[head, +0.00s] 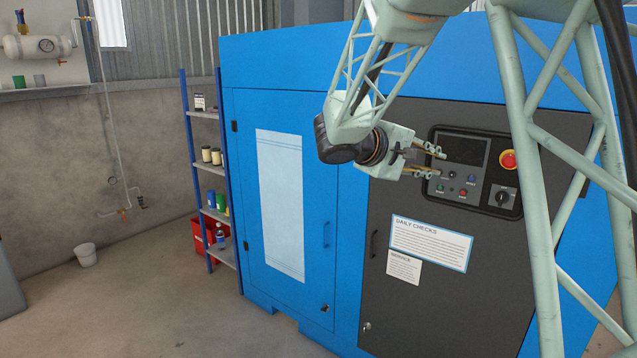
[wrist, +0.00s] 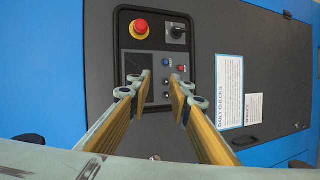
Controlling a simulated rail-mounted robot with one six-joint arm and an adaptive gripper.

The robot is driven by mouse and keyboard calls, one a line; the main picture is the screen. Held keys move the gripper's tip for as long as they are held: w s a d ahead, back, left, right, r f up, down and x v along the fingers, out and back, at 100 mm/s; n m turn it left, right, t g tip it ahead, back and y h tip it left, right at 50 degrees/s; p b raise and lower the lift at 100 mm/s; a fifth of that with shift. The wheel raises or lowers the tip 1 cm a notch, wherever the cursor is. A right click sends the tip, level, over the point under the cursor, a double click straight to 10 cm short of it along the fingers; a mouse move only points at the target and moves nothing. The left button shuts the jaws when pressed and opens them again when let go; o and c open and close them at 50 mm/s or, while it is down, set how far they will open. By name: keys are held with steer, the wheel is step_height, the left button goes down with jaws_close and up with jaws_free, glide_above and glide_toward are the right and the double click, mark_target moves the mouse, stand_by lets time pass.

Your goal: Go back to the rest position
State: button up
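My gripper (head: 432,163) is in front of the control panel (head: 434,190) on the dark door of the blue machine. Its two fingers are apart with nothing between them. In the wrist view my gripper (wrist: 161,92) also shows open, its fingers pointing at the panel. The panel carries a red emergency stop button (head: 508,160), a black rotary switch (head: 502,196), a dark screen (head: 466,149) and several small buttons. I cannot tell exactly how far the fingertips are from the panel, and one finger partly covers it.
The blue machine (head: 284,80) fills the middle and right. A daily checks notice (head: 431,243) is on the dark door below the panel. A shelf rack (head: 215,213) with jars stands left of the machine. A white bucket (head: 86,255) stands by the wall.

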steer(key=s+d+f+m+g+y, duration=0.1)
steer(key=s+d+m+g+y, duration=0.15)
steer(key=s, duration=1.25)
steer(key=s+d+f+m+g+y, duration=0.1)
steer(key=s+d+g+y, duration=0.15)
steer(key=s, duration=1.25)
steer(key=s+a+f+y, duration=0.1)
steer(key=s+a, duration=0.3)
steer(key=s, duration=0.4)
steer(key=s+a+f+m+y, duration=0.1)
steer(key=s+a+f+y, duration=0.1)
steer(key=s+a, duration=0.3)
steer(key=s+a+f+m+t+y, duration=0.1)
steer(key=s+a+y, duration=0.3)
steer(key=s, duration=0.8)
steer(key=shift+s+a+f, duration=0.25)
steer(key=shift+a+f, duration=0.25)
steer(key=shift+f, duration=0.05)
steer(key=shift+w+m, duration=0.2)
steer(key=shift+m, duration=0.05)
